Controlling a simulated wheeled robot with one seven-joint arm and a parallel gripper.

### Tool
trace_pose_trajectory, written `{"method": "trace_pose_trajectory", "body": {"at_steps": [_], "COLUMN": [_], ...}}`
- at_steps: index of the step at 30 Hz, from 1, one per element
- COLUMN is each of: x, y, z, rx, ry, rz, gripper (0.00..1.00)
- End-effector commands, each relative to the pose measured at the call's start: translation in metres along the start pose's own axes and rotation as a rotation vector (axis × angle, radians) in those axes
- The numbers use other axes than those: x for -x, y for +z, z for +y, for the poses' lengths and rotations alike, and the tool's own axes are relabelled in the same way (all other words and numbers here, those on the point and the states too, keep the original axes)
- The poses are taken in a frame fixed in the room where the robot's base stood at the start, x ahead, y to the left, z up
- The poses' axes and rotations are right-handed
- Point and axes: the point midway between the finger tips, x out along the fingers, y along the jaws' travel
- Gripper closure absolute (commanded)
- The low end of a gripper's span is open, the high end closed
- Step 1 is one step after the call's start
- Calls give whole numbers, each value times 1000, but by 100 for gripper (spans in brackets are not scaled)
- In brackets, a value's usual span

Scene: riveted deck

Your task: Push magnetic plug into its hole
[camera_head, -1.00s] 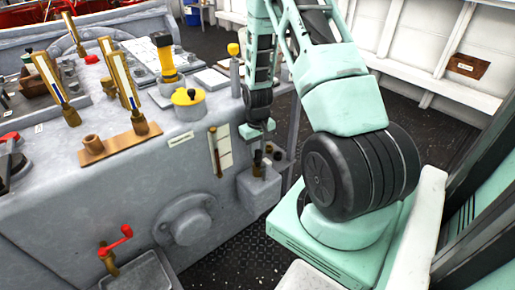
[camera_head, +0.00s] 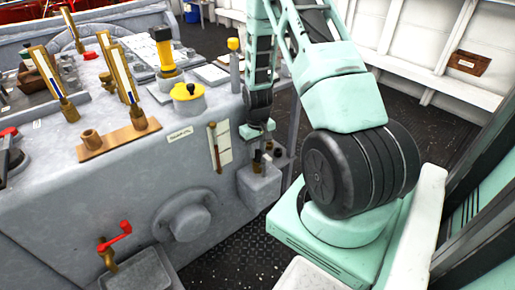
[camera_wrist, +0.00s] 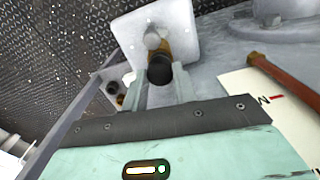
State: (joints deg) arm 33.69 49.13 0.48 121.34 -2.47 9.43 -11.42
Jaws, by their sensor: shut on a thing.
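The plug (camera_wrist: 160,70) is a short cylinder with a black cap and a brass-coloured body. In the wrist view it lies between the two finger ends of my gripper (camera_wrist: 162,88), which is shut on it. Beyond it is the pale grey box (camera_wrist: 183,25) with a rounded knob-like part (camera_wrist: 153,38) on its face. In the head view my gripper (camera_head: 257,150) points down just above the grey box (camera_head: 260,188) on the console's side. The plug is small and dark there. The hole cannot be made out, nor whether the plug enters it.
Dark and brass fittings (camera_wrist: 115,92) sit on a bracket close to the left of the box in the wrist view. A brown rod (camera_wrist: 285,83) on a pale plate lies to the right. The console (camera_head: 120,195) carries levers, a yellow-topped pot (camera_head: 187,97) and a red crank (camera_head: 116,236).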

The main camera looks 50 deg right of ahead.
Motion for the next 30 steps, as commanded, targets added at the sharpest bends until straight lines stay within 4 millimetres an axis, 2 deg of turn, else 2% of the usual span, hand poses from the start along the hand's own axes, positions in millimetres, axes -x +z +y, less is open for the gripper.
{"method": "trace_pose_trajectory", "body": {"at_steps": [1,2,3,4,13,17,20,30], "x": [-2,-1,0,0,1,13,31,111], "y": [0,0,0,0,0,0,-1,-1], "z": [0,0,0,0,0,0,0,0], "rx": [0,0,0,0,0,0,0,0], "ry": [0,0,0,0,0,0,1,1], "rz": [0,1,1,0,0,2,3,4], "gripper": [96,64,52,46,46,46,46,46]}}
